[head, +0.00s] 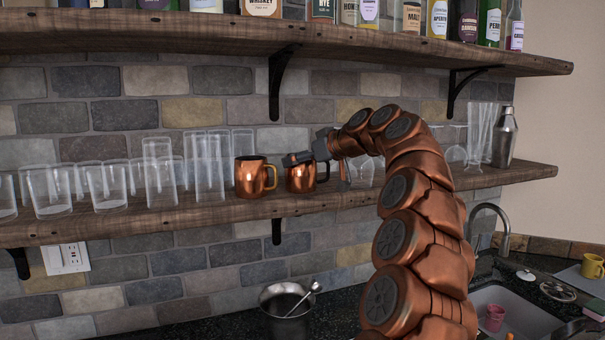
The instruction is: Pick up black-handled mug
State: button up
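The black-handled mug (300,181) is a shiny copper mug on the lower wooden shelf, with its dark handle on its right side. My gripper (317,170) is at this mug, reaching in from the right. One finger stretches left across the mug's top, and the other points down to the right of the handle. The fingers are spread apart, so the gripper looks open. Part of the mug's rim is hidden behind the finger, and I cannot tell whether they touch. A similar copper mug with a gold handle (250,178) stands just left of it.
Several clear glasses (160,180) crowd the lower shelf (170,221) to the left. More glassware and a metal shaker (503,140) stand to the right. The upper shelf (180,33) holds bottles. Below are a metal pot (286,318) and a sink (520,318).

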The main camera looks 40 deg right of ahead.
jog(key=shift+c, duration=0.2)
jog(key=c, duration=1.2)
jog(key=shift+o, duration=0.2)
jog(key=shift+r, duration=0.15)
